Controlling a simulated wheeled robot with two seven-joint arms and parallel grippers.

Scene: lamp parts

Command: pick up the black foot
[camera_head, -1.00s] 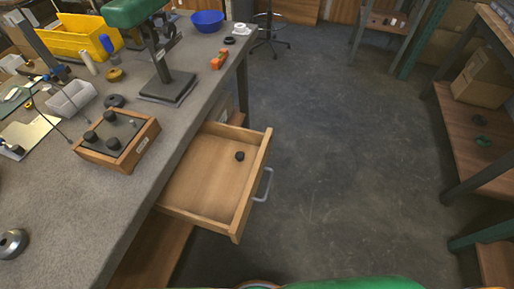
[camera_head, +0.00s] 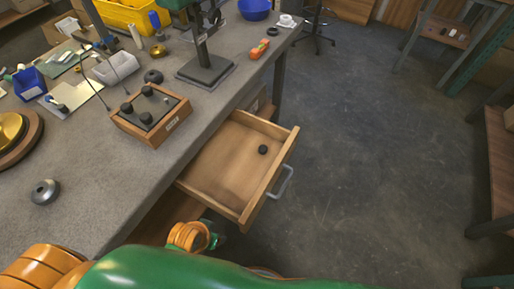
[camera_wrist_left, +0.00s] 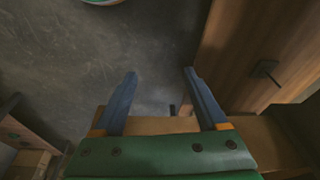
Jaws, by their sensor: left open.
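A small black foot (camera_head: 263,149) lies in the open wooden drawer (camera_head: 232,192), towards its right side. Several similar black knobs sit on a wooden box with a dark top (camera_head: 150,112) on the bench. My left gripper (camera_wrist_left: 160,73) is open and empty in the left wrist view, with two blue fingers spread over the grey floor. In the head view my green and orange arm spans the bottom edge, and its fingers cannot be made out. The foot cannot be made out for certain in the left wrist view. My right gripper is not in view.
The grey bench (camera_head: 95,205) fills the left and overhangs the drawer. A silver round part (camera_head: 45,192) and a brass part on a wooden disc (camera_head: 15,135) stand on it. The drawer's handle (camera_head: 282,184) faces the clear floor (camera_head: 370,180) at right.

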